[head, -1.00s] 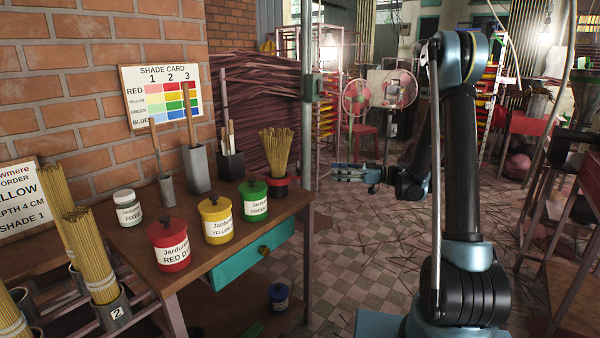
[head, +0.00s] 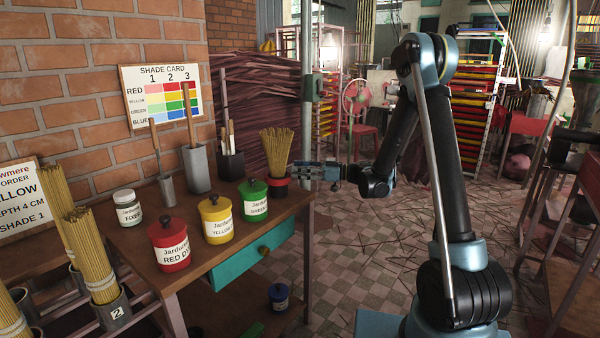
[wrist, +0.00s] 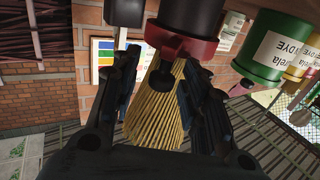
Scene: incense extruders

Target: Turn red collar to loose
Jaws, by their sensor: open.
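The red collar (head: 279,184) is a ring at the base of a bundle of tan incense sticks (head: 276,150), at the table's far right corner. In the wrist view, which is turned over, the red collar (wrist: 196,50) sits between the black holder (wrist: 190,14) and the fanned sticks (wrist: 155,110). A small dark knob-like part shows on its near side. My gripper (head: 295,169) is open, just right of the collar and slightly above it. In the wrist view its fingers (wrist: 160,70) flank the sticks. I cannot tell whether they touch anything.
The green jar (head: 254,200), yellow jar (head: 215,219) and red jar (head: 169,245) stand along the table left of the collar. A dark box with tools (head: 230,165) stands behind. A metal post (head: 308,120) rises by the table corner.

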